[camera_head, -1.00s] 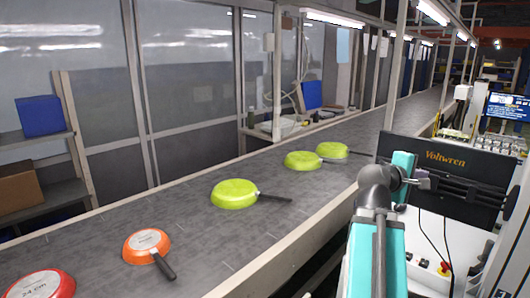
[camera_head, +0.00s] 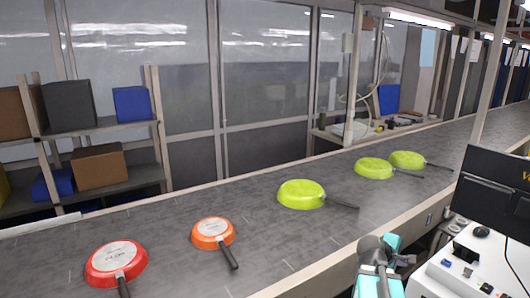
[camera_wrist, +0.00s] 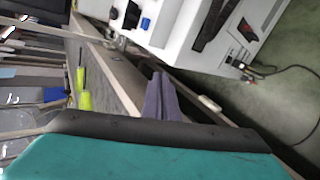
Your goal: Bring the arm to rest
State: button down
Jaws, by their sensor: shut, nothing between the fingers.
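My gripper (camera_wrist: 158,80) shows in the wrist view as two dark purple-grey fingers held together, with nothing between them. My teal and grey arm (camera_head: 378,283) is folded at the bottom of the head view, right of centre. It is beside the near edge of the conveyor (camera_head: 160,225) and apart from the pans. The gripper's fingers are hard to make out in the head view.
A red pan (camera_head: 116,262), an orange pan (camera_head: 212,232) and several lime-green pans (camera_head: 301,193) lie upside down on the belt. A white machine (camera_head: 465,270) with a dark monitor (camera_head: 495,185) stands at right. Shelves (camera_head: 100,125) with boxes stand behind the belt.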

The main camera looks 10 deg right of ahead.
jog(key=s+a+f+n+g+y, duration=0.1)
jog(key=s+a+f+y, duration=0.1)
jog(key=a+f, duration=1.1)
jog(key=s+a+f+g+y, duration=0.25)
jog(key=a+f, duration=0.65)
jog(key=f, duration=0.8)
jog(key=s+a+f+m+g+y, duration=0.2)
jog(key=s+a+f, duration=0.6)
jog(key=s, duration=0.4)
jog(key=s+a+f+m+g+y, duration=0.3)
jog(key=s+a+f+m, duration=0.2)
jog(key=s+a, duration=0.6)
notch_tip(320, 180, down, 3)
jog(key=shift+s+a+r+m+g, duration=0.15)
jog(key=shift+s+a+m+g, duration=0.15)
jog(key=shift+s, duration=0.4)
jog(key=shift+y, duration=0.25)
